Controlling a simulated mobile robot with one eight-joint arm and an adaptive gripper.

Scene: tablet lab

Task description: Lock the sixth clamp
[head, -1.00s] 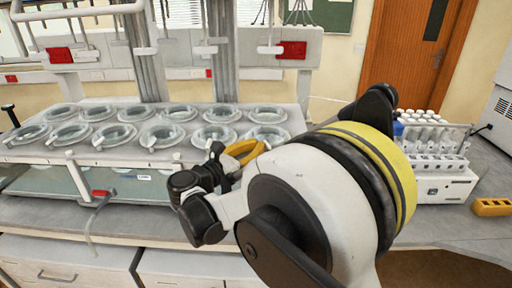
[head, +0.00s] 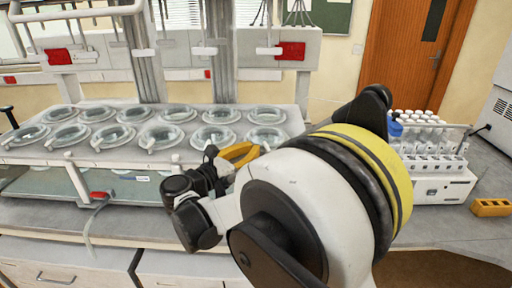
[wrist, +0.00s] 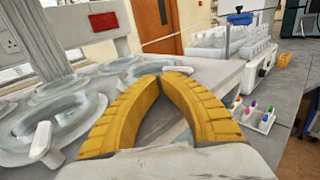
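The tablet bath (head: 150,180) has two rows of round glass-lidded vessels in its top plate, with small white clamp levers on them. The front right lid (head: 266,138) is just right of my gripper (head: 243,153), which hides part of that area. In the wrist view, my gripper's yellow fingers (wrist: 161,79) come together at the tips with nothing visible between them. A white lever (wrist: 178,69) shows just beyond the tips. Another white clamp lever (wrist: 42,142) stands on a lid at left. Which clamp is the sixth is not marked.
A rack of white bottles (head: 430,145) stands on the bench at right, with a yellow block (head: 490,207) beside it. A small holder with coloured-tip items (wrist: 254,115) shows in the wrist view. Metal columns and a red-switched panel (head: 290,51) rise behind the bath.

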